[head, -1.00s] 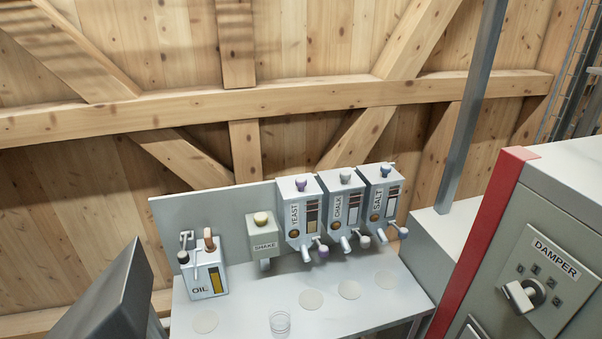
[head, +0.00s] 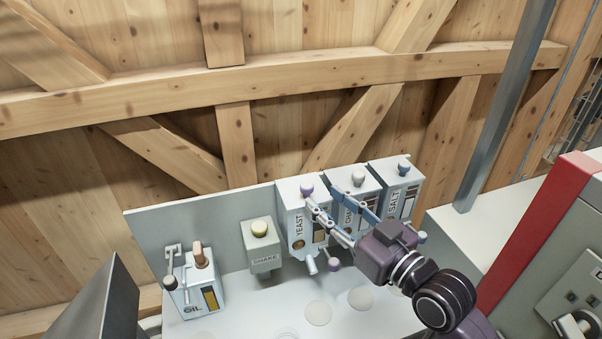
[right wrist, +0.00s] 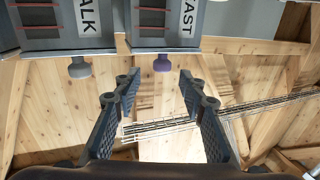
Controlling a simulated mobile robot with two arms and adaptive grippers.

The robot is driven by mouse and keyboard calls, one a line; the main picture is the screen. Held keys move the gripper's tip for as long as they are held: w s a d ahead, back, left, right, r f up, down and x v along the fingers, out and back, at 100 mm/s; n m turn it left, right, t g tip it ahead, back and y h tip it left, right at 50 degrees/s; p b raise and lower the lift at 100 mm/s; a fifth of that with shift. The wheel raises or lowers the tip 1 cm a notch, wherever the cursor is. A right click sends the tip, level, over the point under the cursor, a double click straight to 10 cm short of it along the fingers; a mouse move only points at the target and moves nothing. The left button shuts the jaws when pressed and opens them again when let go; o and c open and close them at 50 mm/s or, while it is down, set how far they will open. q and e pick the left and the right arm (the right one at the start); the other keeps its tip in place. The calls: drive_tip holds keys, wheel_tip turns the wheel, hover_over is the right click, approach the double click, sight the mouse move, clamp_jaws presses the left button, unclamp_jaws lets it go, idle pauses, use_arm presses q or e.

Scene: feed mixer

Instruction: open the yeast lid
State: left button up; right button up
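The yeast dispenser (head: 291,217) is a pale grey box with a label on its front and a purple lid knob (head: 306,188) on top. The lid looks shut. My right gripper (head: 336,203) is open and empty, in front of the yeast and chalk dispensers, its left finger close to the yeast knob. In the right wrist view the picture is upside down; the purple knob (right wrist: 162,64) shows ahead between the open fingers (right wrist: 158,85), apart from them. My arm hides part of the chalk and yeast fronts. My left gripper is not in view.
The chalk dispenser (head: 350,187) with a grey knob and the salt dispenser (head: 403,186) with a blue knob stand close to the right. The shake box (head: 262,247) and oil can (head: 194,290) stand left. A back panel (head: 190,222) rises behind them.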

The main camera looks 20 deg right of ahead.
sight(311, 188)
drive_tip(key=p+x, duration=0.1)
drive_tip(key=x, duration=0.3)
drive_tip(key=shift+a+r+p, duration=0.2)
drive_tip(key=shift+r+p, duration=0.2)
drive_tip(key=shift+f+x, duration=0.25)
drive_tip(key=shift+x, duration=0.8)
drive_tip(key=shift+w+f, duration=0.1)
drive_tip(key=shift+w, duration=0.1)
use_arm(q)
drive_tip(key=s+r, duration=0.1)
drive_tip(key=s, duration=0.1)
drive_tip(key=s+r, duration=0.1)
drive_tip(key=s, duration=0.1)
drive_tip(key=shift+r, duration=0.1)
use_arm(e)
clamp_jaws()
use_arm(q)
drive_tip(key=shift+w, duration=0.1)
